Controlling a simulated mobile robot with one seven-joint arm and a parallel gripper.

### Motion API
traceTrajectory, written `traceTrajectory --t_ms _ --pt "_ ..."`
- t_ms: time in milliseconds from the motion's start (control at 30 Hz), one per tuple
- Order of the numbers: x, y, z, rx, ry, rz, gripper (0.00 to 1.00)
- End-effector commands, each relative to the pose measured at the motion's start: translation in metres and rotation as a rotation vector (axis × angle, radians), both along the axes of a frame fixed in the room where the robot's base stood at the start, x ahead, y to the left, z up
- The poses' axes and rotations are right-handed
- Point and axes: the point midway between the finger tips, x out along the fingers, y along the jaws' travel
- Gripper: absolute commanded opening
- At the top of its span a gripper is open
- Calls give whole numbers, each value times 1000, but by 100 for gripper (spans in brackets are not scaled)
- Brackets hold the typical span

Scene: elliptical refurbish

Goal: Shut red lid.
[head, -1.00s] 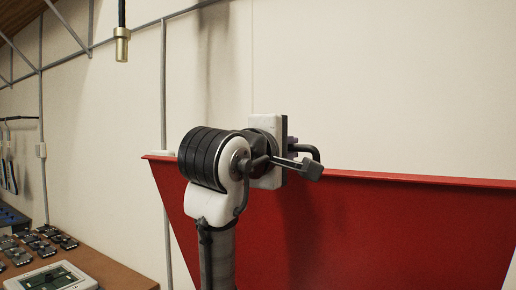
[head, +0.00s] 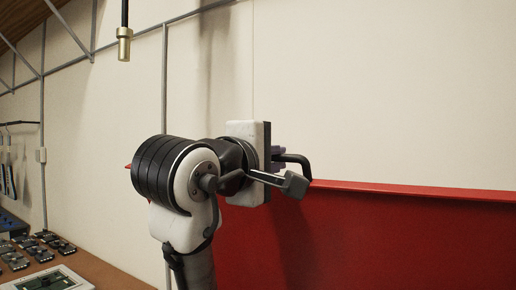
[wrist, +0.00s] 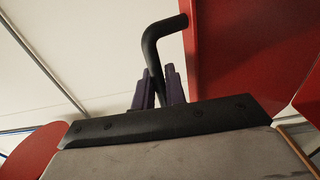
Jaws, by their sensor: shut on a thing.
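The red lid (head: 390,240) is a large flat panel with a thin rim along its top edge, standing steeply in front of the wall in the head view. It also shows at the upper right of the wrist view (wrist: 235,60). A bent black handle (head: 297,160) sits at its top edge. The handle shows between the purple fingers in the wrist view (wrist: 154,50). My gripper (head: 277,157) is shut on this handle. The fingers also show in the wrist view (wrist: 160,90). The lid's lower part is out of the head view, and my arm covers part of its left side.
A brown workbench (head: 115,275) at the lower left holds several small dark parts (head: 40,248) and a pale device (head: 50,280). A brass fitting (head: 124,45) hangs above. Grey pipes (head: 165,80) run along the wall. Another red surface (wrist: 38,150) shows at lower left in the wrist view.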

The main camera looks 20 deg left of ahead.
Motion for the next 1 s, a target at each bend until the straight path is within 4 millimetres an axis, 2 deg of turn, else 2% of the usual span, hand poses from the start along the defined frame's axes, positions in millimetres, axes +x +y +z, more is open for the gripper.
traceTrajectory --t_ms 33,533,1000 --pt "-8 1 0 -1 -16 2 0" --pt "-51 10 -22 -2 -14 1 0" --pt "-57 11 -25 0 -12 1 0"
